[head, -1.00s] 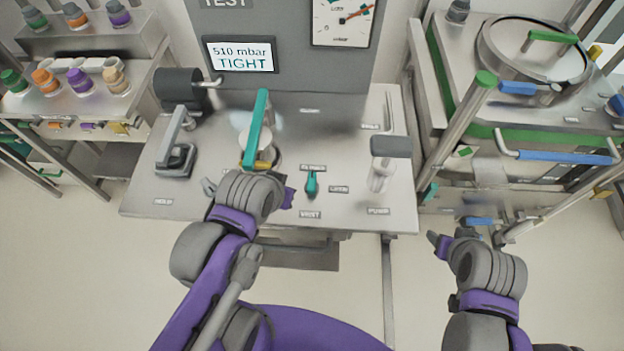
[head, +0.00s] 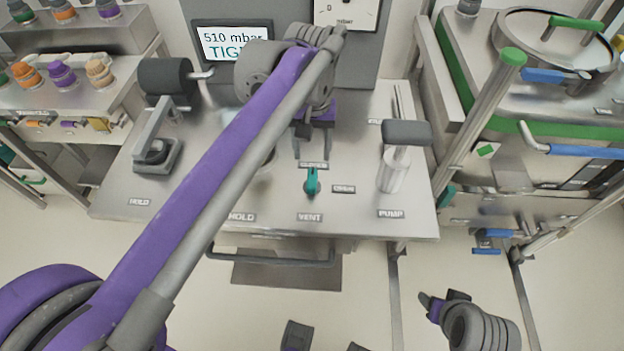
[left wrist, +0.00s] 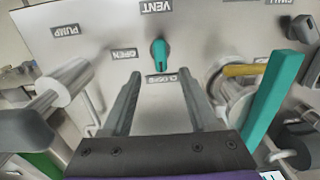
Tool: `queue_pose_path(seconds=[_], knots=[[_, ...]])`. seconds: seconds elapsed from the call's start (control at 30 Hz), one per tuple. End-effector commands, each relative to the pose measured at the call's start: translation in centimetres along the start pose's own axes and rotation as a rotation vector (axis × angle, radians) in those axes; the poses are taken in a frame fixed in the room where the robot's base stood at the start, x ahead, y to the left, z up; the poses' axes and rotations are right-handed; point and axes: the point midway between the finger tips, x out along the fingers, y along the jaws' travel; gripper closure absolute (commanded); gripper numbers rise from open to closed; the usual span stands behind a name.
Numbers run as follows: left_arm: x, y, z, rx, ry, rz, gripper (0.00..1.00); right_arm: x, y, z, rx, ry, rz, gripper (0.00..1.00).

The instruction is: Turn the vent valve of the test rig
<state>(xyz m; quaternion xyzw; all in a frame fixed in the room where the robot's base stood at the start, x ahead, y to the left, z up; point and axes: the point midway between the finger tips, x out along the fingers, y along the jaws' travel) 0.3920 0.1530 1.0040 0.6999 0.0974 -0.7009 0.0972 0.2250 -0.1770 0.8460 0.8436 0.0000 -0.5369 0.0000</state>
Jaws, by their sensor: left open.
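The vent valve is a small teal knob (head: 312,182) on the steel bench top, with a VENT label below it, CLOSED above and OPEN to its right. Its handle lies along the line between the VENT and CLOSED labels. In the left wrist view the knob (left wrist: 159,54) is upside down, just beyond the fingertips. My left gripper (head: 314,147) is over the bench behind the knob, fingers pointing down, open and empty; its parted fingers (left wrist: 160,82) show in the wrist view, not touching the knob. My right gripper (head: 442,300) hangs over the floor at right, its jaw gap unclear.
A teal lever (left wrist: 272,98) stands beside my left gripper, hidden by my arm in the head view. A display (head: 222,42) reads 510 mbar, partly covered.

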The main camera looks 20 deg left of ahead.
Motion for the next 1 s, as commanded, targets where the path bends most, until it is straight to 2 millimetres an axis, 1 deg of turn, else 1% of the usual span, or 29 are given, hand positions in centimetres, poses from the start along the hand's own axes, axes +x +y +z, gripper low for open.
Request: queue_pose_path(seconds=[0.3,0.4,0.5,0.67,0.93,1.0], knots=[[6.0,0.0,0.0,0.001,0.002,0.001,0.4,0.7,0.0,0.4,0.0,-0.003,0.0,0.4],[7.6,0.0,0.0,0.001,0.002,0.001,0.4,0.9,0.0,0.6,0.0,-0.003,0.0,0.4],[8.8,0.0,0.0,0.001,0.002,0.001,0.4,1.1,0.0,0.6,0.0,-0.004,0.0,0.4],[9.6,0.0,0.0,0.001,0.003,0.001,0.4,1.1,0.0,0.7,0.0,-0.004,0.0,0.4],[9.7,0.0,0.0,0.001,0.003,0.001,0.4,1.1,0.0,0.7,0.0,-0.004,0.0,0.4],[9.7,0.0,0.0,0.001,0.003,0.001,0.53,1.1,0.0,0.7,0.0,-0.004,0.0,0.4]])
